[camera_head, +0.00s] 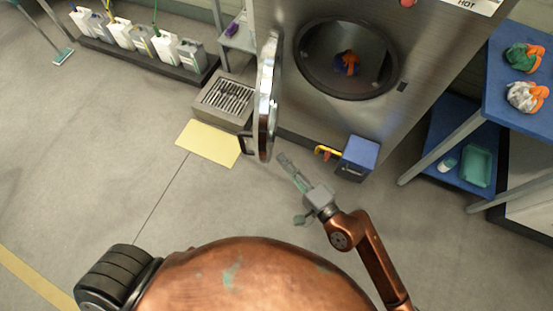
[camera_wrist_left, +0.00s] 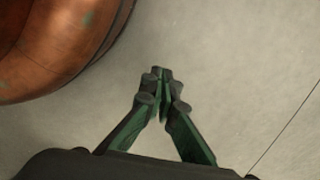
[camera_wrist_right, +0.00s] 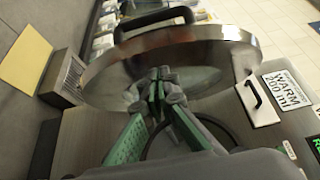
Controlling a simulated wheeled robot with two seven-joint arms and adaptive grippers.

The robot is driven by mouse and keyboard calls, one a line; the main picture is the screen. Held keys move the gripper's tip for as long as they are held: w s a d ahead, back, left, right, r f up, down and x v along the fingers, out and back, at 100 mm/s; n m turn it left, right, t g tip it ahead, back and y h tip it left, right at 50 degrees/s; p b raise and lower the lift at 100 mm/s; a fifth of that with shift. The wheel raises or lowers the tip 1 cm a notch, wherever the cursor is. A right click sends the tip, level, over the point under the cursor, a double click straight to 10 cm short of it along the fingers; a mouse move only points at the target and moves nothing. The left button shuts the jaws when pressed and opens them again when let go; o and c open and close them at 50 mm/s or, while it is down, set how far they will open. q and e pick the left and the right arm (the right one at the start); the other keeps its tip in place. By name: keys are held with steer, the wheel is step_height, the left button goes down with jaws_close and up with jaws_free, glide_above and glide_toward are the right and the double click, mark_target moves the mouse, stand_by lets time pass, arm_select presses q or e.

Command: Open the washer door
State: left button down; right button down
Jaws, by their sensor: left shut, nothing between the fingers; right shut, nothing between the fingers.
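The washer (camera_head: 420,40) stands at the top of the head view, its round dark opening (camera_head: 318,85) uncovered. The round silver door (camera_head: 267,95) stands swung out to the left, nearly edge-on, with a black handle (camera_head: 246,143) on its left side. My right gripper (camera_head: 283,158) is shut and empty, just right of the door's lower end. In the right wrist view the fingertips (camera_wrist_right: 160,74) overlap the door rim (camera_wrist_right: 105,72), with the handle (camera_wrist_right: 155,20) beyond; contact is unclear. My left gripper (camera_wrist_left: 161,74) is shut and empty over bare floor, outside the head view.
An orange and blue item (camera_head: 347,62) lies inside the drum. A blue box (camera_head: 360,155) is right of my right gripper. A grated drain box (camera_head: 224,101) and yellow mat (camera_head: 208,143) lie left of the door. A blue shelf rack (camera_head: 510,95) stands right.

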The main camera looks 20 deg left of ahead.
arm_select(q)
steer(key=shift+s+f, duration=0.1)
steer(key=shift+s, duration=0.05)
arm_select(e)
steer(key=shift+s+a, duration=0.15)
steer(key=shift+a, duration=0.4)
steer(key=shift+s+a, duration=0.15)
steer(key=shift+a, duration=0.4)
